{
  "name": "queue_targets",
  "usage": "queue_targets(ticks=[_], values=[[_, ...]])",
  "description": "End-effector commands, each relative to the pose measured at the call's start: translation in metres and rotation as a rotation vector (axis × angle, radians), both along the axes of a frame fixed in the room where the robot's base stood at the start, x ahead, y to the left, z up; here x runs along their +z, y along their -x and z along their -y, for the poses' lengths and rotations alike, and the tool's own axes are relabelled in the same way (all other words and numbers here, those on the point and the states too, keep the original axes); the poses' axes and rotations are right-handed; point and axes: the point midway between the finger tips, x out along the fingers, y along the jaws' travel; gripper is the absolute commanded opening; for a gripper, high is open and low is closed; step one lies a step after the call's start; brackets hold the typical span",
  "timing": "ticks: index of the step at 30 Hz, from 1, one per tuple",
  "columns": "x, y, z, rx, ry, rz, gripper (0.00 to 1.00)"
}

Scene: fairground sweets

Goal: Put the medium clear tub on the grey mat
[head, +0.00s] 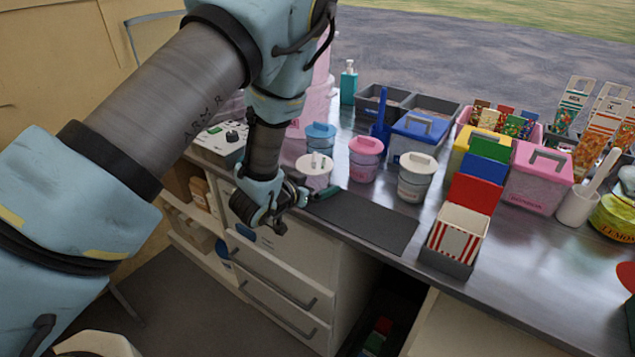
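The dark grey mat (365,222) lies flat and bare at the counter's front edge. Several round tubs stand behind it: one with a cream lid and a clear-looking body (413,188), one with a pink lid (366,158), one with a blue lid (321,137), and one with a white lid (315,172) nearest my gripper. I cannot tell which is the medium clear tub. My gripper (275,218) hangs left of the mat, in front of the counter edge. Its fingers are small and partly hidden, so I cannot tell if they are open. No tub shows in it.
A dark green handle (326,192) lies by the mat's left end. A striped carton (458,235) stands right of the mat. Coloured boxes, a blue lidded box (418,135) and a pink box (536,180) crowd behind.

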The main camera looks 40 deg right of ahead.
Motion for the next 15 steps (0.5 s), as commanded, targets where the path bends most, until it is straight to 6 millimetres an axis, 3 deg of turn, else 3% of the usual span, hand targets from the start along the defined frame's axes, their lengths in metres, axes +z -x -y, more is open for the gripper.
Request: queue_targets(ticks=[10,11,15], values=[[-0.0046,0.0001,0.0003,0.000,0.001,0.000,0.75],[-0.0044,0.0003,0.0003,-0.001,0.000,0.000,0.97],[-0.0033,0.0004,0.0003,-0.001,0.000,0.000,1.00]])
